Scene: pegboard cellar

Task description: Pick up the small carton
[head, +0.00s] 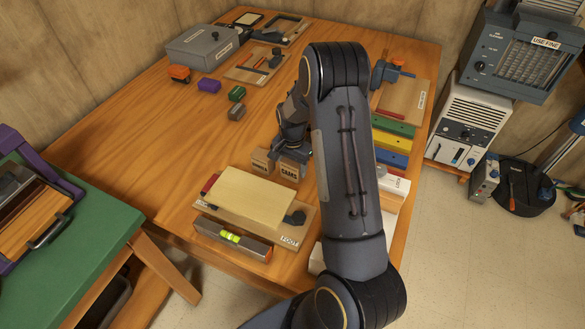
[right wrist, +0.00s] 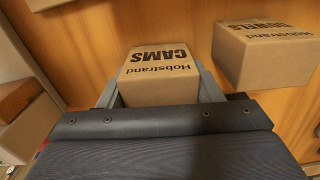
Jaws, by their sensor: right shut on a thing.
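A small brown carton marked "CAMS" (head: 289,173) stands on the wooden table, under my right gripper (head: 294,154). In the right wrist view the carton (right wrist: 160,75) sits between the two grey fingers, which are shut on its sides. Its lower part is hidden there, and I cannot tell whether it is clear of the table. A similar carton marked "DOWELS" (head: 262,162) stands just left of it; it also shows in the right wrist view (right wrist: 262,55), apart from the fingers. My left gripper is not in view.
A pale wooden board (head: 250,193) and a spirit level (head: 231,238) lie in front of the cartons. Green, yellow and blue strips (head: 392,142) lie to the right, partly behind my arm. A grey box (head: 203,46) stands at the back. The table's left middle is clear.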

